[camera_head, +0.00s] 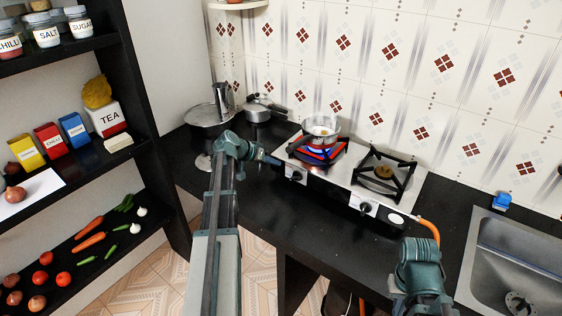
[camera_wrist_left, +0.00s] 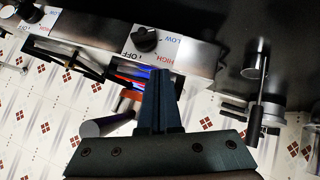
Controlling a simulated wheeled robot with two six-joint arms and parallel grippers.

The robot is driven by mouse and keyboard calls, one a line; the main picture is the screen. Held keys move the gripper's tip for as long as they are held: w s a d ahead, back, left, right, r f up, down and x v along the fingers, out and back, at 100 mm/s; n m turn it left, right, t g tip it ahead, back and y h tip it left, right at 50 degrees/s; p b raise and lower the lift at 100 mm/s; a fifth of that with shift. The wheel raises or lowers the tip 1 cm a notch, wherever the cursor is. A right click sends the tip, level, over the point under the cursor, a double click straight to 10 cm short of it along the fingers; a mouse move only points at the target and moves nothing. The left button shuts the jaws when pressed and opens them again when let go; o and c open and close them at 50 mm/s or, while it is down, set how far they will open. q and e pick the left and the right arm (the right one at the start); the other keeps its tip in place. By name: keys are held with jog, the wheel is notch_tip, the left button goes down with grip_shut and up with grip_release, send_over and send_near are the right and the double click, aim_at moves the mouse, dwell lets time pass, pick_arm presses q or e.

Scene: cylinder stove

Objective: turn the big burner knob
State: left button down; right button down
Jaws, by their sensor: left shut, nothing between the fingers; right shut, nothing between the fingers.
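The steel stove (camera_head: 340,190) has two black knobs on its front panel. The left knob (camera_head: 297,176) is below the lit burner (camera_head: 318,150); the right knob (camera_head: 366,208) is below the unlit burner (camera_head: 384,171). Which burner is the big one is unclear. My left gripper (camera_head: 274,160) is shut and empty beside the stove's left end, near the left knob. In the left wrist view its fingers (camera_wrist_left: 162,80) appear close to that knob (camera_wrist_left: 145,39), which has OFF, HIGH and LOW printed around it; contact cannot be confirmed. My right arm shows at lower right, its fingers hidden.
A large pot (camera_head: 210,114) and a smaller pot (camera_head: 257,110) stand on the black counter to the left. An orange hose (camera_head: 430,228) and the sink (camera_head: 515,262) are at the right. Bare counter lies before the stove.

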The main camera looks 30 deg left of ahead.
pick_arm(q)
jog(key=p+v, duration=0.1)
jog(key=v, duration=0.1)
jog(key=a+p+v, duration=0.1)
jog(key=v, duration=0.2)
jog(key=shift+s+a+f, duration=0.1)
jog(key=shift+a, duration=0.05)
jog(key=s+d+f+m+g, duration=0.1)
jog(key=s+d+f+g, duration=0.1)
jog(key=d, duration=0.7)
jog(key=s+d+f+m+g, duration=0.1)
jog(key=s+d+f+g, duration=0.1)
jog(key=d, duration=0.8)
jog(key=s+d+f+m+g, duration=0.1)
jog(key=s+d+f+g, duration=0.1)
jog(key=d, duration=0.7)
jog(key=s+d+f+m+g+y, duration=0.1)
jog(key=s+d+g+y, duration=0.2)
jog(key=s+d, duration=1.2)
jog(key=shift+s+d+f+m+y, duration=0.15)
jog(key=shift+s+f+m+y, duration=0.2)
jog(key=shift+s+y, duration=0.65)
jog(key=shift+w+r, duration=0.1)
jog(key=shift+w, duration=0.1)
